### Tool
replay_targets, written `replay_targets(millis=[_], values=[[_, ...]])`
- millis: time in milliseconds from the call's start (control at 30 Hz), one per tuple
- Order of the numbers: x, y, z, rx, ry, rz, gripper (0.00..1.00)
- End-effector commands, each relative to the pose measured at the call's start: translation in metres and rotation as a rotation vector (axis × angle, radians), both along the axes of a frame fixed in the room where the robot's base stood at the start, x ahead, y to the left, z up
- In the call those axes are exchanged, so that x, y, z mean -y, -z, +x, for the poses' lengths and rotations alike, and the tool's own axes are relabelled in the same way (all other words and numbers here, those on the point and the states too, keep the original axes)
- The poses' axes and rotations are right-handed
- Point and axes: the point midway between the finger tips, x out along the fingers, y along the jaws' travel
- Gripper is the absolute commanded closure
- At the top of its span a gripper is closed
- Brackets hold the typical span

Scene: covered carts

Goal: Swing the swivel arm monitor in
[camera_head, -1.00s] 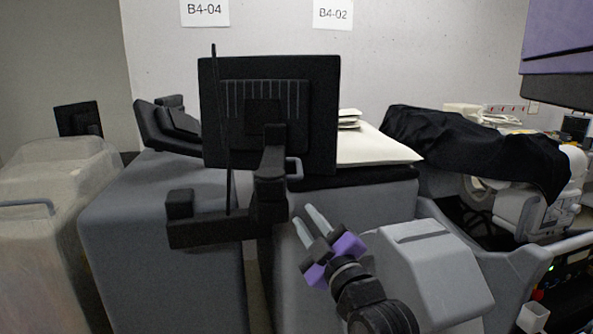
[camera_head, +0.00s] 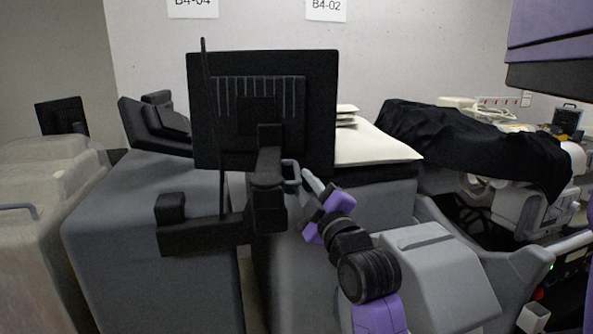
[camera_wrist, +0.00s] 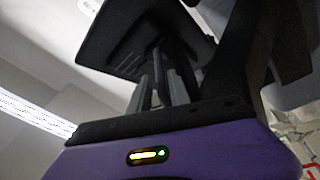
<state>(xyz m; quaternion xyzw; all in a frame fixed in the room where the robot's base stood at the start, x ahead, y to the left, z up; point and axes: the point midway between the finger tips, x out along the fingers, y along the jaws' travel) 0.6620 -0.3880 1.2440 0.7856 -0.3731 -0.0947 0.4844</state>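The swivel arm monitor (camera_head: 313,85) is a black flat screen with its ribbed back facing me, in the middle of the head view. Its black swivel arm (camera_head: 205,236) runs below it over the grey covered cart. A small grey loop handle (camera_head: 292,170) sticks out on the right below the screen. My gripper (camera_head: 308,180), purple with grey fingers, is just right of this handle, its tips close to it; contact cannot be told. In the wrist view the fingers (camera_wrist: 165,75) point up toward the dark monitor (camera_wrist: 125,35).
A grey covered cart (camera_head: 145,245) stands under the swivel arm. Pale sheets (camera_head: 375,147) lie on a surface behind. A black-draped machine (camera_head: 480,145) is at the right, another covered cart (camera_head: 40,230) at the left. A thin black pole (camera_head: 213,120) stands before the screen.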

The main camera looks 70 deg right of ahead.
Motion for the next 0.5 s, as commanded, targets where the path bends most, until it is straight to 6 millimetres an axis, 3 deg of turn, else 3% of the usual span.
replay_targets(millis=[200,500], values=[[0.022,-0.009,0.023,0.0,0.0,0.0,0.77],[0.031,-0.01,0.032,0.001,0.0,0.001,0.77]])
